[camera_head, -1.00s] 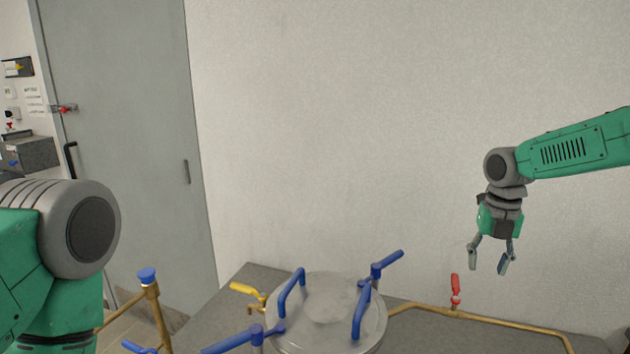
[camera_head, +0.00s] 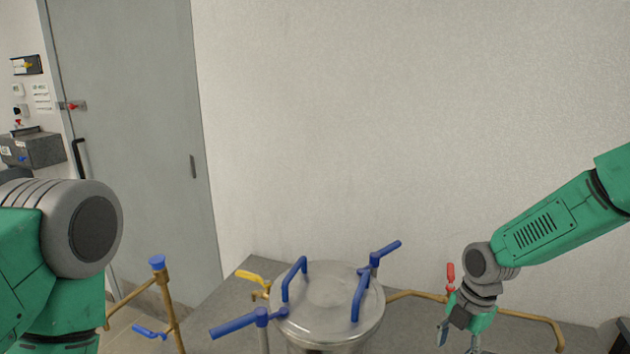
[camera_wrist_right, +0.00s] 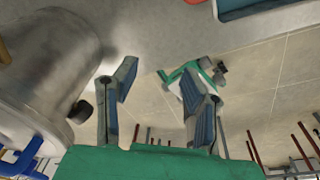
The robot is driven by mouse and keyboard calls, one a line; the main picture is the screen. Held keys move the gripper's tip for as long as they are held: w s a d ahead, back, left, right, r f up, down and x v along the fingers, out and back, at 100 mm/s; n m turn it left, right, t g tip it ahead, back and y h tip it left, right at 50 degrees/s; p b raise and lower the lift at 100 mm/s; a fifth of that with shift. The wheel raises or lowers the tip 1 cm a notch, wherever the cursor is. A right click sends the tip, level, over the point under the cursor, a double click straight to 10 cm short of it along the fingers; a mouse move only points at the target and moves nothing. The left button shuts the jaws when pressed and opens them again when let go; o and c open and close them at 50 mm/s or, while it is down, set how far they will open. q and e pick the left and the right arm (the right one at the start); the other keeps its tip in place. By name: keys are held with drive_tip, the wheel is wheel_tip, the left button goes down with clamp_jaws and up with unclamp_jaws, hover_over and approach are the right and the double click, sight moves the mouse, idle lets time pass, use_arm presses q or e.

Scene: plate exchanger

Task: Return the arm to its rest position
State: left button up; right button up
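My right arm comes in from the right in the head view. Its gripper (camera_head: 458,340) points down at the lower edge, to the right of the steel vessel (camera_head: 328,300), with its fingertips partly cut off. In the right wrist view the two fingers of the right gripper (camera_wrist_right: 160,105) stand apart with nothing between them. The vessel (camera_wrist_right: 45,70) fills the left of that view, close beside the left finger. My left arm shows at the left of the head view, but its gripper is out of frame.
The vessel has blue handles (camera_head: 294,278). Near it are a yellow-handled valve (camera_head: 253,278), a brass pipe (camera_head: 415,294) and a red-handled valve (camera_head: 450,275). A blue-capped brass pipe (camera_head: 165,290) stands at the left. A grey door (camera_head: 135,120) and bare wall (camera_head: 400,120) are behind.

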drive_tip(key=s+a+f+m, duration=0.2)
drive_tip(key=s+f+m, duration=0.4)
drive_tip(key=s, duration=0.3)
drive_tip(key=s+a+f+m, duration=0.2)
drive_tip(key=s+f+m, duration=0.45)
drive_tip(key=s, duration=0.25)
drive_tip(key=s+d+m+h, duration=0.1)
drive_tip(key=s+d+m, duration=0.1)
drive_tip(key=s+m, duration=0.55)
drive_tip(key=s+d+m, duration=0.3)
drive_tip(key=s+m, duration=0.1)
drive_tip(key=s, duration=0.6)
wheel_tip(320, 180, down, 13)
drive_tip(key=w+b, duration=0.2)
drive_tip(key=b, duration=1.1)
drive_tip(key=shift+a+t+h, duration=0.3)
drive_tip(key=shift+a+t, duration=0.1)
drive_tip(key=shift+a, duration=0.05)
drive_tip(key=shift+w, duration=0.15)
